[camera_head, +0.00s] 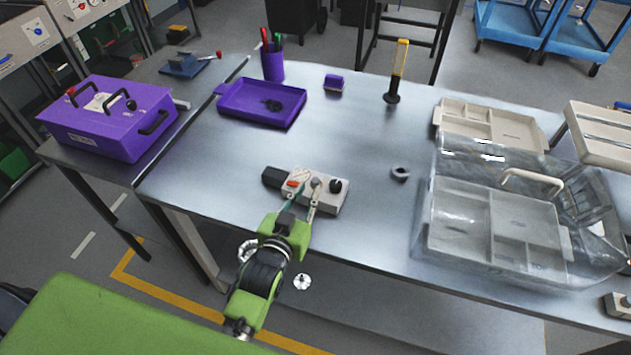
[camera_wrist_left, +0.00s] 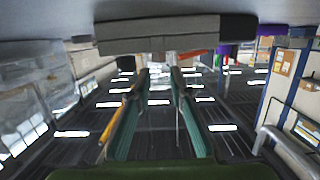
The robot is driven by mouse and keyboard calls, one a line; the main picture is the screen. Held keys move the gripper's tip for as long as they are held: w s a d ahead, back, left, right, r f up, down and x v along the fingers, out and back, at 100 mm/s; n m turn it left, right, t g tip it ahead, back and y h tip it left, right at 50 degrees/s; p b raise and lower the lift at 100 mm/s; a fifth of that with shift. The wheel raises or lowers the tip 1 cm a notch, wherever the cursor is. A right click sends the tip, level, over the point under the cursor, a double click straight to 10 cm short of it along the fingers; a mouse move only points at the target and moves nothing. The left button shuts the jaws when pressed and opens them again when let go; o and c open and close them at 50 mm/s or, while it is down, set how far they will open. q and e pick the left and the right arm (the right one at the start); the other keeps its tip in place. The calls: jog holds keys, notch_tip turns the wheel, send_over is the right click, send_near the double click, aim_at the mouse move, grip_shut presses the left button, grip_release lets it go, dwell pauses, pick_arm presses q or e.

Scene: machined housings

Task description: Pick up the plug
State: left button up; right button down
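A light grey housing (camera_head: 326,194) lies on the metal table near its front edge, with a black knob, an orange-red part and a black block at its left end. A small grey round piece (camera_head: 316,183), which looks like the plug, stands on its top. My left gripper (camera_head: 304,197) reaches in at the housing's front left, its two thin fingers apart. In the left wrist view the housing (camera_wrist_left: 155,36) spans the top, and the open fingertips (camera_wrist_left: 160,73) are just short of a pale part (camera_wrist_left: 157,59). Contact cannot be told. My right gripper is not in view.
A clear cover (camera_head: 430,205) over beige trays fills the right side. The table's middle is clear.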

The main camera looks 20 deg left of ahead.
aim_at(314, 183)
pick_arm(q)
jog(key=shift+w, duration=0.45)
jog(key=w, duration=0.1)
jog(key=w+f+p, duration=0.1)
jog(key=w, duration=0.2)
jog(key=shift+d+f, duration=0.15)
jog(key=shift+f, duration=0.15)
grip_shut()
jog(key=shift+r, duration=0.1)
